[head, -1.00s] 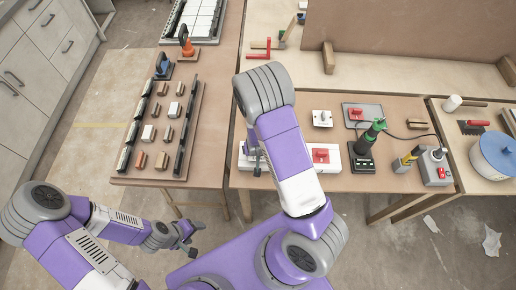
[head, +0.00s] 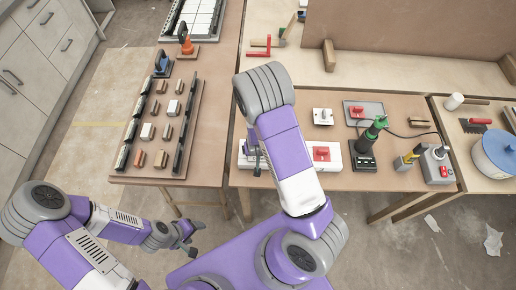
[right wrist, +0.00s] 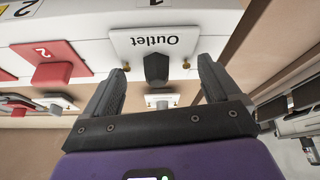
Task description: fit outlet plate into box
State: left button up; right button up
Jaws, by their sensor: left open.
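The white outlet plate (right wrist: 155,42), marked "Outlet", shows upside down in the right wrist view, with a dark knob (right wrist: 156,68) and a brass pin at each side. It lies against the white box (right wrist: 85,22); I cannot tell how deep it sits. My right gripper (right wrist: 158,85) is open, its two fingers apart on either side of the knob. In the head view the box (head: 338,166) is partly hidden by my right arm, and the right gripper (head: 254,157) is at its left end. My left gripper (head: 192,240) is open and empty, low and away from the tables.
A red switch plate (head: 321,153) sits on the box. Behind it are a white knobbed plate (head: 322,116) and a grey plate with a red part (head: 376,108). A green-handled tool (head: 371,132) stands right of the box.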

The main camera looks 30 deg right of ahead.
jog(key=shift+o, duration=0.6)
jog(key=shift+p+v, duration=2.35)
jog(key=shift+v, duration=0.7)
jog(key=p+v, duration=0.2)
jog(key=v, duration=0.5)
jog(key=shift+r, duration=0.25)
jog(key=shift+s+f, duration=0.15)
